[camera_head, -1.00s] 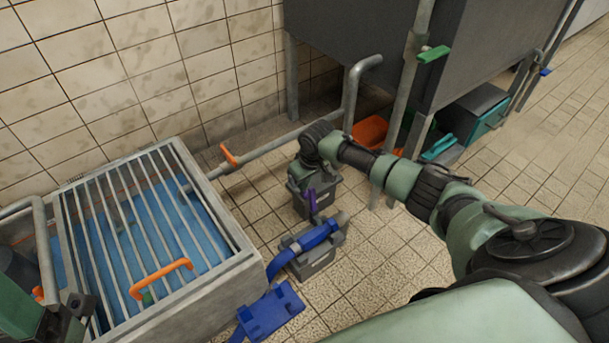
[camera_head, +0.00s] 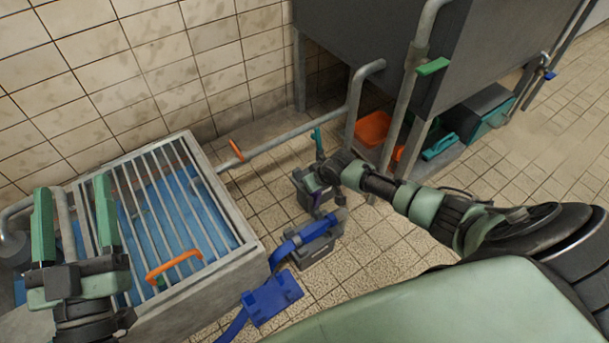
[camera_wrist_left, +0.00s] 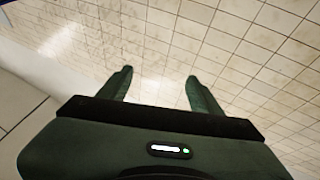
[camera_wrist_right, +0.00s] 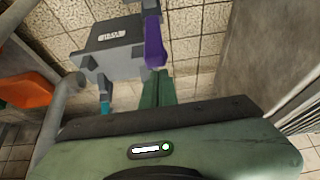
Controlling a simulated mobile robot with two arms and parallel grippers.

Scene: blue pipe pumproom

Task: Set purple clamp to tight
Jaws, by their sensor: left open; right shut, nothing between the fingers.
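The purple clamp is a lever on a dark grey block; its purple part (camera_wrist_right: 154,42) shows at the top of the right wrist view. In the head view only a small purple piece (camera_head: 321,211) shows beside my right arm. My right gripper (camera_wrist_right: 158,74) is shut and empty, its fingertips close to the lower end of the purple lever; I cannot tell whether they touch. In the head view its fingers are hidden by my wrist. My left gripper (camera_head: 73,185) is open and empty, raised before the grated basin; its fingers also show in the left wrist view (camera_wrist_left: 157,75).
A teal lever (camera_head: 317,143) stands on the far side of the block. A blue clamp (camera_head: 305,239) sits on a nearer grey block. The grated basin (camera_head: 205,320) is at left. An orange bin (camera_head: 372,129) lies under the grey tank (camera_head: 375,40). Tiled floor at right is clear.

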